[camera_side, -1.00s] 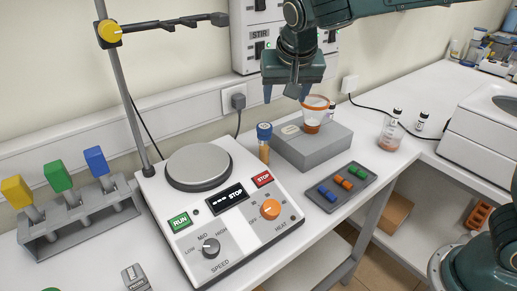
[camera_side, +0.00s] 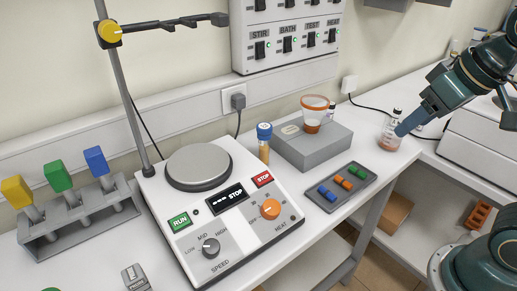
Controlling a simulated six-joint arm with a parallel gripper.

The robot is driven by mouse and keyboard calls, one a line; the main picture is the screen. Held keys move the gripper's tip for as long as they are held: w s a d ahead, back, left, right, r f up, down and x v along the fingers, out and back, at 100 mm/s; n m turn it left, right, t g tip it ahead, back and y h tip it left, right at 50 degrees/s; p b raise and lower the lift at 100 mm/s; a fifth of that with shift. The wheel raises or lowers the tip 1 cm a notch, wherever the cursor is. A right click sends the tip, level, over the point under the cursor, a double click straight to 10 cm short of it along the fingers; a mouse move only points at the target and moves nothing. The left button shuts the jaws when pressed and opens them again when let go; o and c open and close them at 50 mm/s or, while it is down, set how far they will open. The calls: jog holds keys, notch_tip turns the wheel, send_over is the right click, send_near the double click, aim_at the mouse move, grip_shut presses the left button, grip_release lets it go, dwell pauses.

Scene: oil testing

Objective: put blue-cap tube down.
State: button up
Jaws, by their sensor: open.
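The blue-cap tube (camera_side: 264,143) stands upright between the hot plate and the grey block, with amber contents below its blue cap. My gripper (camera_side: 404,129) is well to the right of it, reaching down at a slant to a small flask (camera_side: 388,140) with reddish-brown liquid. My fingers overlap the flask in the picture, and I cannot tell whether they touch it. My gripper is open. The flask's right side is partly hidden by the fingers.
The hot plate stirrer (camera_side: 215,235) fills the middle. An orange-rimmed cup (camera_side: 313,115) stands on the grey block (camera_side: 315,150). A dark tray (camera_side: 368,182) holds coloured pieces. A grey rack (camera_side: 75,237) with coloured-top items stands at left.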

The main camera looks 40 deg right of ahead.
jog(key=shift+n, duration=0.5)
jog(key=shift+s+a+f, duration=0.1)
jog(key=shift+s+f, duration=0.2)
jog(key=shift+s, duration=0.4)
jog(key=shift+s+d+f, duration=0.1)
jog(key=shift+s+f, duration=0.25)
jog(key=shift+s, duration=0.3)
jog(key=shift+s+a+f, duration=0.1)
jog(key=shift+s+f, duration=0.2)
jog(key=shift+s, duration=0.4)
